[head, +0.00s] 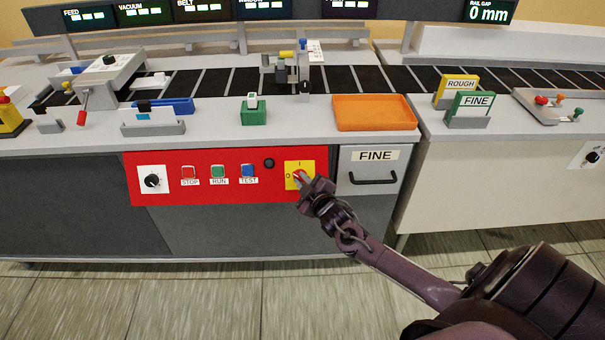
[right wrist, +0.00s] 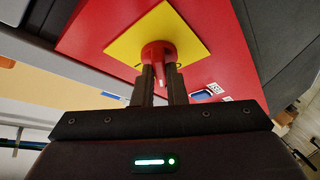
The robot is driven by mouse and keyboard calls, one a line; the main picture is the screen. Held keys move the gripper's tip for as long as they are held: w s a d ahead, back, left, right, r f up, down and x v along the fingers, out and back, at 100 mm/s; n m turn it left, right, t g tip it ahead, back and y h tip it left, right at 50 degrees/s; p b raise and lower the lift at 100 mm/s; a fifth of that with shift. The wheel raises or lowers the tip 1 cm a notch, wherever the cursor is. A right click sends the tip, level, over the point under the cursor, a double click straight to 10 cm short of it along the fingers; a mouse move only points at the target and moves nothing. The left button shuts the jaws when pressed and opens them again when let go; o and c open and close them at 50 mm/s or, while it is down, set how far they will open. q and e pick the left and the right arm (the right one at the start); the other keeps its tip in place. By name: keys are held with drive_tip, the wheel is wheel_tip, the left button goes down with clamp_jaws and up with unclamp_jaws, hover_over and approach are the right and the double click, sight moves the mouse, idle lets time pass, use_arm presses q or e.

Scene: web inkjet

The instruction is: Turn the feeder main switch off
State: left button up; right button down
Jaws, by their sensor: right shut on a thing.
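The feeder main switch is a red rotary handle (head: 298,176) on a yellow plate (head: 307,167), at the right end of the red control panel (head: 225,195). In the right wrist view the red handle (right wrist: 158,52) stands out from its yellow plate (right wrist: 182,32). My right gripper (head: 304,182) is at the switch, and its two fingers (right wrist: 160,82) are shut on the red handle from both sides. The gripper hides part of the handle and plate in the head view, so the handle's exact angle is hard to tell. My left gripper is not in view.
The red panel also bears a black knob (head: 152,181) and STOP (head: 189,172), RUN (head: 218,171) and TEST (head: 248,171) buttons. A FINE drawer (head: 372,158) with a black handle is just right of the switch. An orange tray (head: 375,112) sits above.

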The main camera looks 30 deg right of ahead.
drive_tip(key=shift+d+r+n+g+y+p, duration=0.15)
drive_tip(key=shift+n+g+y+p, duration=0.5)
drive_tip(key=shift+n+p, duration=0.85)
drive_tip(key=shift+r+n+g+y+p, duration=0.1)
drive_tip(key=shift+n+g+y+p, duration=0.5)
drive_tip(key=shift+n, duration=1.6)
drive_tip(key=c, duration=1.5)
unclamp_jaws()
drive_tip(key=shift+w, duration=0.1)
drive_tip(key=shift+o, duration=0.2)
drive_tip(key=v, duration=0.7)
drive_tip(key=shift+s+r+p, duration=0.25)
drive_tip(key=shift+s+p, duration=0.1)
drive_tip(key=shift+p, duration=0.05)
